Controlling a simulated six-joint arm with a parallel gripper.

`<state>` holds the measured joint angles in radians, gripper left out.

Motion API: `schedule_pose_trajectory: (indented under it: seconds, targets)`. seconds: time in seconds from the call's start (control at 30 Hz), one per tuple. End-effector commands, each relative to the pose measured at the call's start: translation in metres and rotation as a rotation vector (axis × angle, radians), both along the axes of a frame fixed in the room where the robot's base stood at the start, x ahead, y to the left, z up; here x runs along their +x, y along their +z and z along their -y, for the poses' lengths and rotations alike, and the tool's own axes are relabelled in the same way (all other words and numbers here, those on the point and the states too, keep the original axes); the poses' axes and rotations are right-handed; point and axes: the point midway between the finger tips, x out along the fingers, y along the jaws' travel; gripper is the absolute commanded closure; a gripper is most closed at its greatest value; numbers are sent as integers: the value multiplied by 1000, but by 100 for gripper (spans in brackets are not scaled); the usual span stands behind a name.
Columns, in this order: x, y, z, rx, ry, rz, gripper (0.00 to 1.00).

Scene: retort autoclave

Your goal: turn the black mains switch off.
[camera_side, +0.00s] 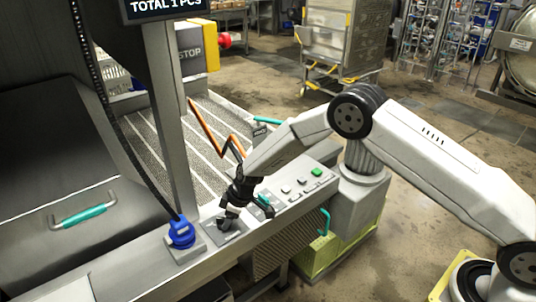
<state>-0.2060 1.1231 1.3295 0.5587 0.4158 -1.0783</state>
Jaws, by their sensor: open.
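My gripper (249,209) is black and points down over the grey control panel along the machine's front edge. Its jaws are open and nothing shows held between them. A small grey plate (222,234) lies on the panel just below and left of the gripper. A dark shape (227,223) on this plate looks like the black mains switch. It is partly covered by the near finger, so its position and any contact with the finger cannot be told.
A blue round connector (181,232) with a black cable stands left of the plate. Small buttons, one green (317,172), sit right of the gripper. A teal handle (324,222) sticks out at the panel's front. An orange zigzag piece (205,125) rises behind. A yellow stop box (212,45) stands farther back.

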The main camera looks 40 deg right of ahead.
Motion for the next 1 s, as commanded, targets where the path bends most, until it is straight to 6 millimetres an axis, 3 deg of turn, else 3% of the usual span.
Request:
schedule_pose_trajectory:
  seconds: [0.27,0.7,1.0]
  targets:
    - [-3,12,3,0,0,1,44]
    - [-15,55,16,0,-1,3,44]
    - [-20,71,21,0,1,0,44]
